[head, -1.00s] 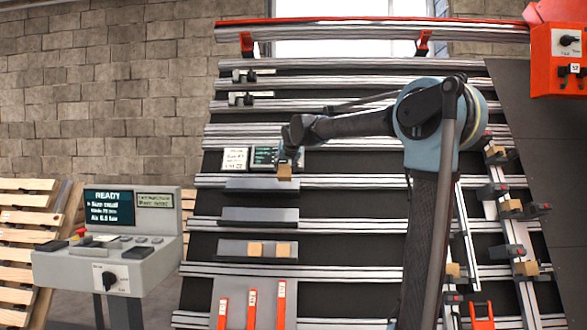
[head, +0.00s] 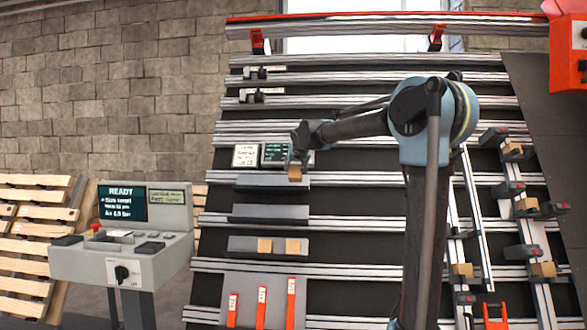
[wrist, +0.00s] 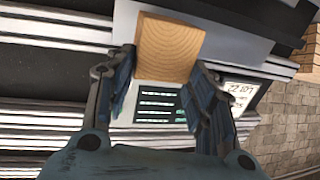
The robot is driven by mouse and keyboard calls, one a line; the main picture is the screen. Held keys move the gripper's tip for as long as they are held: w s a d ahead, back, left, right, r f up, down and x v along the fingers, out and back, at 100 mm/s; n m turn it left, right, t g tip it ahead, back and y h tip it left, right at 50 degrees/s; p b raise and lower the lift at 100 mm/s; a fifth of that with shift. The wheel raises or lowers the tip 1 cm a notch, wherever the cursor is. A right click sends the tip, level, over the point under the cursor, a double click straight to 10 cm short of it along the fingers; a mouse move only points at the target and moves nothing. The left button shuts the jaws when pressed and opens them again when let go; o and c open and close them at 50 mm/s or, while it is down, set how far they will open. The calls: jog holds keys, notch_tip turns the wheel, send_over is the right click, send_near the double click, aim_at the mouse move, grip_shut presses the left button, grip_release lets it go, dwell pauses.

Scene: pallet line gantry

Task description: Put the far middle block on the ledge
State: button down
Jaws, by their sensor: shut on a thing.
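My gripper (head: 297,158) is shut on a wooden block (head: 295,173) in front of the sloped rack, at the right part of the upper grey ledge (head: 250,181). In the wrist view the block (wrist: 168,45) sits between the two fingertips of my gripper (wrist: 163,68). I cannot tell whether the block touches the ledge. A middle grey ledge (head: 270,213) below is empty. A lower grey ledge (head: 240,244) holds two more wooden blocks, a left one (head: 264,245) and a right one (head: 293,246).
Two small display panels (head: 262,154) stand just above the upper ledge. A control console (head: 125,240) is at the left. Clamps with several wooden blocks (head: 527,205) line the right side. Red-orange upright strips (head: 262,307) are below the lower ledge.

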jog(key=shift+d+x, duration=0.25)
jog(key=shift+x, duration=1)
jog(key=shift+d+x, duration=0.25)
jog(key=shift+x, duration=0.95)
jog(key=shift+d+x, duration=0.25)
jog(key=shift+x, duration=1)
jog(key=shift+w+f, duration=0.1)
jog(key=shift+w, duration=0.25)
jog(key=shift+s+f, duration=0.15)
jog(key=shift+f, duration=0.1)
jog(key=c, duration=0.6)
grip_release()
jog(key=shift+c, duration=0.2)
jog(key=v, duration=1.1)
jog(key=shift+s+r, duration=0.2)
jog(key=shift+s, duration=0.1)
jog(key=shift+d, duration=0.1)
